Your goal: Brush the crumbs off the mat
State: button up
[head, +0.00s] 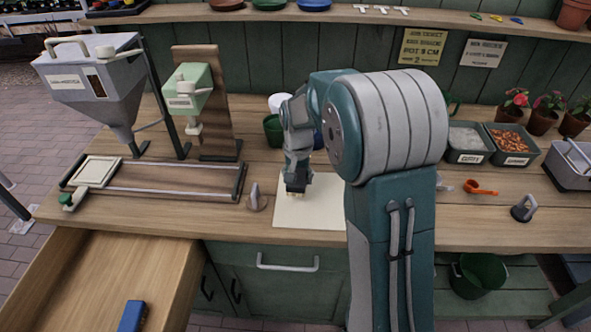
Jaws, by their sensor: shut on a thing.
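A pale cream mat (318,212) lies on the wooden bench, partly hidden by my arm. My gripper (294,190) points down over the left part of the mat. It is shut on a small light-coloured thing, perhaps a brush, of which only a sliver shows beneath the jaws. I cannot tell whether it touches the mat. Crumbs are too small to make out in this view.
A grey-brown pointed tool (257,197) stands just left of the mat. A wooden rail board (165,178) and hopper (92,80) are farther left. Green pots (274,130) stand behind my gripper. An orange scoop (480,188) lies right. An open drawer (95,275) juts out front left.

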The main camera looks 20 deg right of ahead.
jog(key=shift+a+r, duration=0.1)
jog(key=shift+r, duration=0.4)
jog(key=shift+a+r, duration=0.65)
jog(key=shift+r, duration=0.35)
jog(key=shift+d, duration=0.5)
